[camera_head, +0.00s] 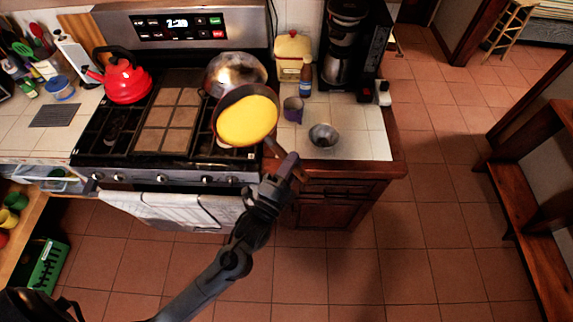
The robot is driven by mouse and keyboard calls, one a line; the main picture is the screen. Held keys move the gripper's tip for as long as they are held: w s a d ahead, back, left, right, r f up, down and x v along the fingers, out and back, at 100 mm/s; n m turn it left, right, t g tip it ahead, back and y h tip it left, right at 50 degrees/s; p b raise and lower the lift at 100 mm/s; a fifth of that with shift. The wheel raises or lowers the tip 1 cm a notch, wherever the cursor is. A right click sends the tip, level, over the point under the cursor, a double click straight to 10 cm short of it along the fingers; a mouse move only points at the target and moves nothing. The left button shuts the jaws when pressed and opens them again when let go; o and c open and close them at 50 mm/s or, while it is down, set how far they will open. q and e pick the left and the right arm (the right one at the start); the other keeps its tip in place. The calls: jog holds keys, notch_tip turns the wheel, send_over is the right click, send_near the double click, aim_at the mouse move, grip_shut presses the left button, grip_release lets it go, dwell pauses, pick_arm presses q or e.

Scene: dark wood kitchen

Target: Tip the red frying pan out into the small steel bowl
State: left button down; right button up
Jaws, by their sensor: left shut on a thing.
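The frying pan (219,106) is held above the stove's front right corner, with a dark red-brown rim. A smooth yellow round surface (247,121) fills its inside and faces the camera; I cannot tell whether it is food or lining. My left gripper (291,166) is shut on the pan's handle, in front of the counter edge. The pan looks tilted, but by how much is unclear. The small steel bowl (323,135) stands upright on the tiled counter, right of the pan and apart from it. Something dark shows inside the bowl. My right gripper is not in view.
A large steel lidded pot or dome (234,70) and red kettle (123,79) sit on the stove (169,118).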

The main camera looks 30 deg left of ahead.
pick_arm(q)
jog(key=w+d+f+h+b, duration=0.1)
jog(key=w+d+f+b, duration=0.3)
jog(key=w+d+b, duration=0.7)
jog(key=w+d+f+m+h+b, duration=0.1)
jog(key=w+d+f+b, duration=0.3)
jog(key=w+d+b, duration=0.7)
jog(key=shift+w+d+f, duration=0.25)
jog(key=shift+w+d, duration=0.2)
jog(key=shift+w, duration=1.4)
dwell(2.6)
dwell(0.7)
jog(key=shift+t, duration=0.3)
